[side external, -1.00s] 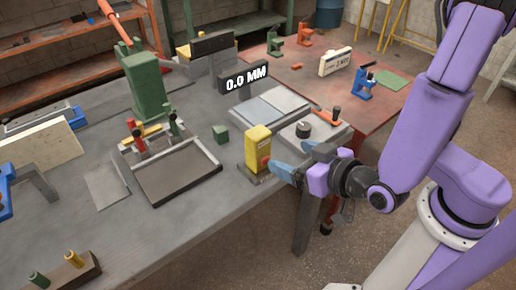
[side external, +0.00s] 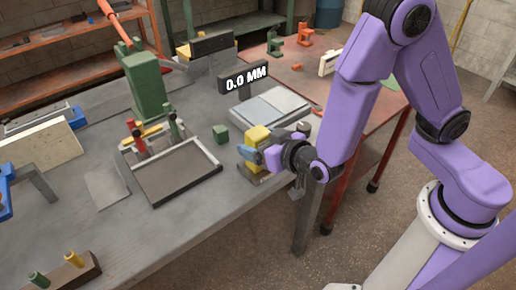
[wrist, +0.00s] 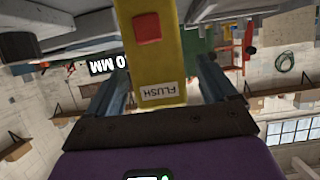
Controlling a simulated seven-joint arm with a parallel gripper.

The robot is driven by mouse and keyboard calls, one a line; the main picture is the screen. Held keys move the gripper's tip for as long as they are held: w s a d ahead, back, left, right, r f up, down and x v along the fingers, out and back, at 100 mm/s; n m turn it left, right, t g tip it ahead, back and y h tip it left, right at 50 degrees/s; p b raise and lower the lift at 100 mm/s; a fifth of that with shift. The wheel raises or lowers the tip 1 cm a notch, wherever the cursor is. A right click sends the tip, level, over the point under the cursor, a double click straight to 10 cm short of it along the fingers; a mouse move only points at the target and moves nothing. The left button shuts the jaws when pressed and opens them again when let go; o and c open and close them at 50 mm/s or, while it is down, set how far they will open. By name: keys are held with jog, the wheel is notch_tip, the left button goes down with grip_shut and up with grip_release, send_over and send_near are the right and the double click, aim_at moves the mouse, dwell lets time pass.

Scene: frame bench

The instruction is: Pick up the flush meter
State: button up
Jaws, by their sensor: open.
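The flush meter is a yellow block (side external: 258,134) standing near the right edge of the grey bench. In the wrist view it is a tall yellow body (wrist: 155,62) with a red button and a "FLUSH" label. My gripper (side external: 258,156) is at the meter and hides part of it in the side view. In the wrist view my gripper (wrist: 160,85) is open, with one blue finger on each side of the meter. A gap shows between the meter and at least the left finger.
A grey plate (side external: 262,108) lies behind the meter, below a sign reading "0.0 MM" (side external: 243,79). A small green cube (side external: 220,134) stands to the meter's left. A shallow tray (side external: 208,174) lies farther left.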

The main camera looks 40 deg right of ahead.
jog(key=shift+x, duration=1.65)
jog(key=c, duration=1.1)
jog(key=shift+r, duration=0.1)
jog(key=shift+r, duration=0.1)
